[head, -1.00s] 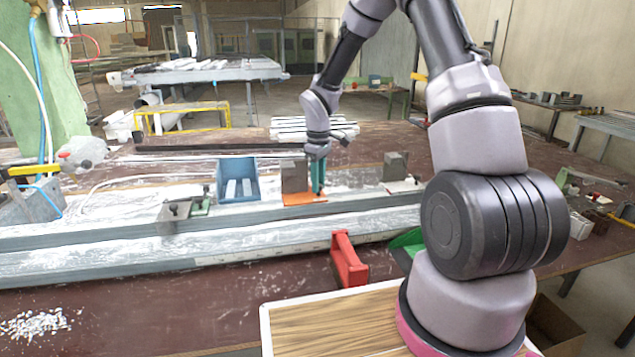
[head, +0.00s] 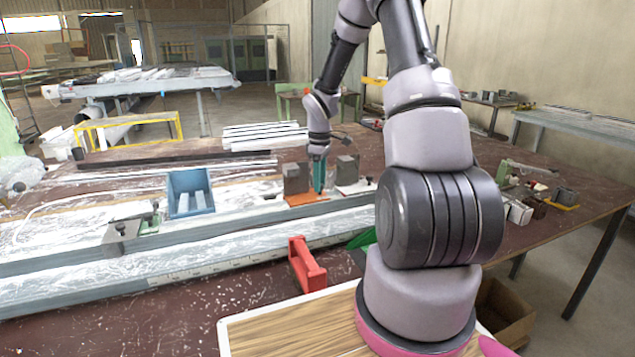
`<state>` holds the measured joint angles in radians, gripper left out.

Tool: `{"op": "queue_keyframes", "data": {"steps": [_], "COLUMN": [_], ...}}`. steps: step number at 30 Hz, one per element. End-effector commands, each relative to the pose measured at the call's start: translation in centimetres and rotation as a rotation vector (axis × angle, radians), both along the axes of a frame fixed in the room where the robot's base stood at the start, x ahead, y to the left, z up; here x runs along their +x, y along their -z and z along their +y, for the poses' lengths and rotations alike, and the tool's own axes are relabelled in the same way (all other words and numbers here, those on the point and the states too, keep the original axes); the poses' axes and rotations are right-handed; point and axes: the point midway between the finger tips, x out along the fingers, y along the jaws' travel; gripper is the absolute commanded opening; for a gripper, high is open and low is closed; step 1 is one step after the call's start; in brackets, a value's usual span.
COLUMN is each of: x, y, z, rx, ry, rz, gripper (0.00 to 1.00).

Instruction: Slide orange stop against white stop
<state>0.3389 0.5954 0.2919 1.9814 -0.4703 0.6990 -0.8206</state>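The orange stop has a grey-brown block (head: 296,178) on a flat orange base (head: 304,198). It sits on the long profile rail, left of the white stop. The white stop has a similar block (head: 347,170) on a white base (head: 357,187). The two stops are close; my gripper partly covers the space between them, so I cannot tell whether the bases touch. My gripper (head: 319,188) points down with teal fingers at the right side of the orange stop's block, over its orange base. Whether the fingers are closed on part of it is unclear.
A blue bin (head: 175,195) stands left of the stops, with a small clamp (head: 122,232) further left. A red block-like frame (head: 306,265) stands in front of the rail (head: 215,262). Light profile bars (head: 262,135) lie behind. The table's right side holds small fixtures (head: 520,210).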

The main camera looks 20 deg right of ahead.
Motion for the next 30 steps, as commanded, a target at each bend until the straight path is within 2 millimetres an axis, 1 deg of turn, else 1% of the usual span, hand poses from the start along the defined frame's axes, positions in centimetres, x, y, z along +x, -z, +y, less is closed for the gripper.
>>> {"op": "queue_keyframes", "data": {"steps": [10, 14, 17, 24, 27, 30], "x": [0.0, 0.0, 0.0, 0.1, 0.0, 0.0], "y": [0.0, -0.9, -2.4, -7.4, -9.0, -10.1], "z": [0.1, 0.0, 0.0, 0.0, 0.0, 0.0], "rx": [0.000, 0.000, 0.000, -0.001, -0.001, 0.000], "ry": [0.001, 0.001, 0.002, 0.002, 0.001, 0.001], "rz": [0.001, -0.001, -0.003, -0.004, -0.003, -0.001], "gripper": [0.62, 0.62, 0.62, 0.62, 0.62, 0.62]}}
